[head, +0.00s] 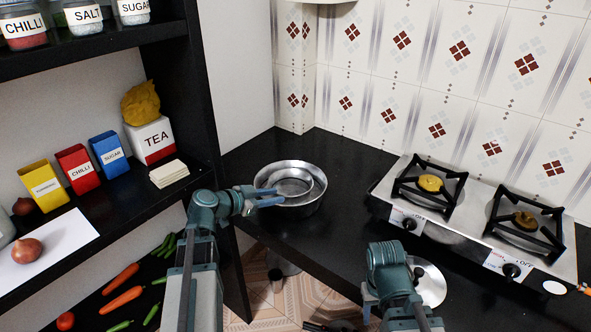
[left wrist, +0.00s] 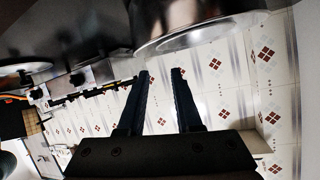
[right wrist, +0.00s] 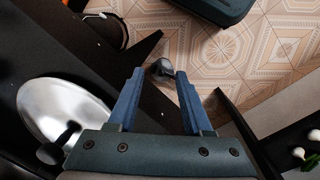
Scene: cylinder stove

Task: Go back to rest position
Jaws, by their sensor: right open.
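My left gripper (head: 268,197) is at the left rim of the steel pans on the black counter in the head view. In the left wrist view its two dark fingers (left wrist: 163,72) stand apart with nothing between them, and a shiny pan (left wrist: 195,35) is just beyond the tips. My right arm (head: 388,270) rises at the bottom centre of the head view, its gripper mostly hidden. In the right wrist view the blue fingers of my right gripper (right wrist: 160,73) are apart and empty, above the floor beside the counter edge.
The nested steel pans (head: 316,204) stand on the counter (head: 345,160). A two-burner stove (head: 455,230) is at the right. A round metal lid (head: 432,285) lies close to my right arm. A shelf with spice boxes (head: 77,169) and vegetables is at the left.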

